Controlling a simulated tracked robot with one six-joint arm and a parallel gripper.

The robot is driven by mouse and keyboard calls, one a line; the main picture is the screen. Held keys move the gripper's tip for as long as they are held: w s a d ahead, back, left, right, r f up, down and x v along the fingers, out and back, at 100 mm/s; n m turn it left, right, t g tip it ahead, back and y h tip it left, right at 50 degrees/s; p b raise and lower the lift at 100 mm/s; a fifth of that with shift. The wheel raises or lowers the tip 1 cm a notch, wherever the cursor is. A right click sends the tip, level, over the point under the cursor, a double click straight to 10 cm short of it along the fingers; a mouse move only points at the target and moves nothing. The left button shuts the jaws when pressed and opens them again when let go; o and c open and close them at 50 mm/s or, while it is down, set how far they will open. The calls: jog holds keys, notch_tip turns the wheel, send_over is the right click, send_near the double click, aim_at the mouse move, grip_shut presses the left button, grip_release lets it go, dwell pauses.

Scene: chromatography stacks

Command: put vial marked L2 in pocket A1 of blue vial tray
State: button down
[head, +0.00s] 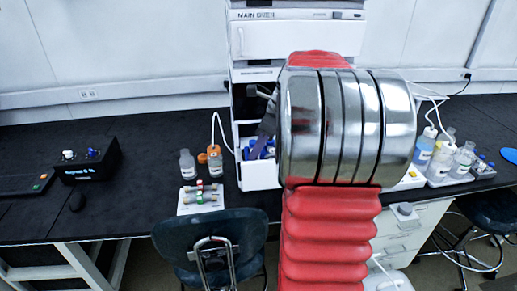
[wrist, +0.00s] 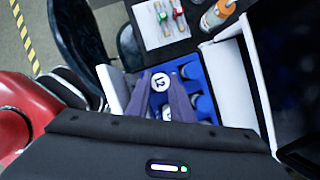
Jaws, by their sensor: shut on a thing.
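The vial marked L2 (wrist: 160,82) shows its round white cap between the fingers of my gripper (wrist: 159,90) in the wrist view. My gripper is shut on it. In the head view, my gripper (head: 267,132) is over the drawer (head: 258,177), largely hidden behind my arm. I cannot tell how far the vial is above the tray.
A white mat with small coloured columns (head: 200,197) lies left of the drawer, below a clear bottle (head: 187,165) and an orange-capped bottle (head: 214,161). The drawer's white wall (wrist: 232,75) stands close to the tray. A dark chair (head: 210,246) is in front of the bench.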

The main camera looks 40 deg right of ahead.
jog(key=c, duration=1.5)
grip_release()
jog(key=shift+o, duration=0.5)
jog(key=o, duration=0.3)
jog(key=shift+w, duration=0.1)
jog(key=shift+r, duration=3.5)
